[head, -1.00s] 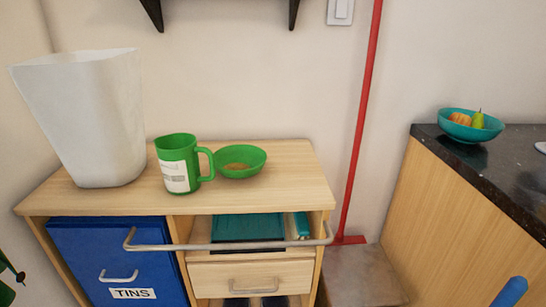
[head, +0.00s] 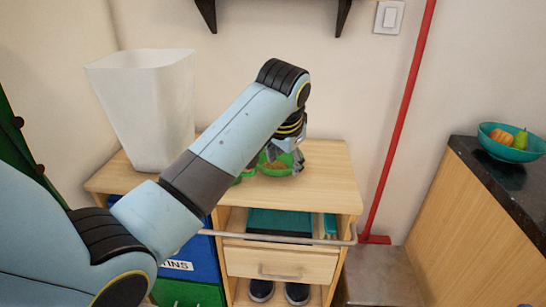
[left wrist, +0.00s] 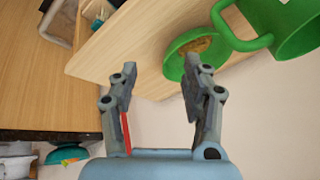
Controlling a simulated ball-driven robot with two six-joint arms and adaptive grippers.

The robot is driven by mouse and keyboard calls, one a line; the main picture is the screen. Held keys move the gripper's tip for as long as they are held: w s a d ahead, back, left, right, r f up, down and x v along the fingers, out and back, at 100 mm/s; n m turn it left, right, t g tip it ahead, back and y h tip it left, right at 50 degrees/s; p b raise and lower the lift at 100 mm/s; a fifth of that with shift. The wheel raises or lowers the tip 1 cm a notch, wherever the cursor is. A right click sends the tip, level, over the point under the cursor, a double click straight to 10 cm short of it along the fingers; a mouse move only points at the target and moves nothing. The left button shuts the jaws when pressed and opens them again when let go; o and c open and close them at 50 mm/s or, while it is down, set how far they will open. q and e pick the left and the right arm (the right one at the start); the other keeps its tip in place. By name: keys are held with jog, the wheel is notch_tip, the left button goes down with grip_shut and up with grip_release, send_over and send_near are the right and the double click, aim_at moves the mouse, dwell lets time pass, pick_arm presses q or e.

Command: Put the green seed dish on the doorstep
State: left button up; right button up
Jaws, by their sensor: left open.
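The green seed dish (head: 265,166), a round bowl with brown seed in it, stands upright on the wooden cabinet top (head: 325,185). It shows in the left wrist view (left wrist: 178,62). My left gripper (head: 293,165) is at the dish's right side in the head view, pointing down. In the left wrist view the gripper (left wrist: 157,72) is open and empty; one finger overlaps the dish's rim, the other is outside it. Whether it touches cannot be told. A grey slab (head: 378,278) lies on the floor right of the cabinet; I cannot tell whether it is the doorstep. My right gripper is out of view.
A green mug (left wrist: 292,28) stands close beside the dish, mostly hidden behind my arm in the head view. A white bin (head: 145,110) stands at the cabinet's left. A red pole (head: 400,125) leans right of it. A teal fruit bowl (head: 508,150) sits on the dark counter.

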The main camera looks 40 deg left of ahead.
pick_arm(q)
jog(key=shift+t, duration=0.3)
jog(key=shift+w+a+f+b, duration=0.1)
jog(key=shift+w+a+f, duration=0.35)
jog(key=shift+w+f, duration=0.85)
jog(key=shift+w+a+f+b, duration=0.15)
jog(key=shift+w+a+f, duration=0.45)
jog(key=shift+w, duration=1.25)
jog(key=shift+w+a+f+b, duration=0.1)
jog(key=shift+w+a+f, duration=0.2)
jog(key=shift+w+f, duration=1.05)
jog(key=shift+w+r, duration=0.2)
jog(key=shift+r, duration=0.05)
jog(key=shift+c, duration=0.2)
grip_shut()
